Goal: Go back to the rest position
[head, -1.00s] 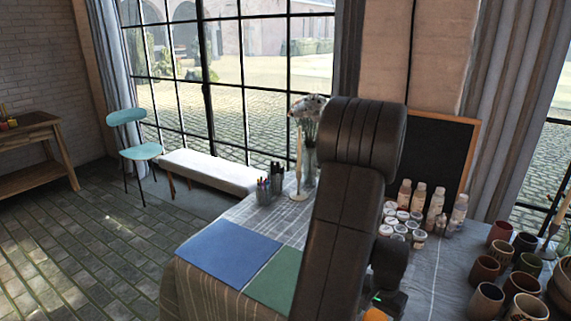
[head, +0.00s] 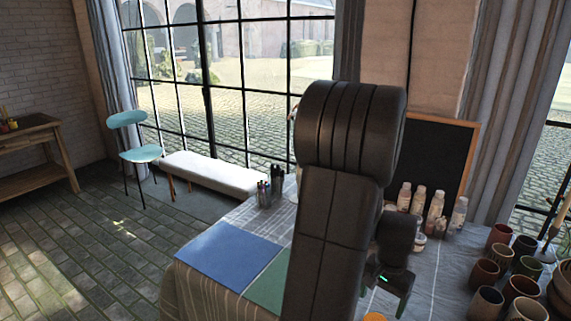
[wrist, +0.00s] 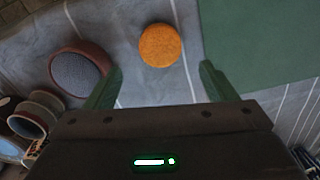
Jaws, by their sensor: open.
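My gripper (head: 386,292) is over the table at the lower right of the head view, with its fingers pointing down. In the wrist view my gripper (wrist: 161,70) is open, with nothing between its green fingers. A round orange piece (wrist: 160,45) lies on the striped tablecloth just beyond the fingertips and apart from them. Its edge also shows at the bottom of the head view (head: 375,317). My dark arm stands in front of the middle of the table and hides part of it.
A blue mat (head: 228,255) and a green mat (head: 266,292) lie on the table. Bottles (head: 437,203) stand before a blackboard (head: 436,155). Several cups (head: 486,272) crowd the right side; a reddish cup (wrist: 80,72) is near the left finger.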

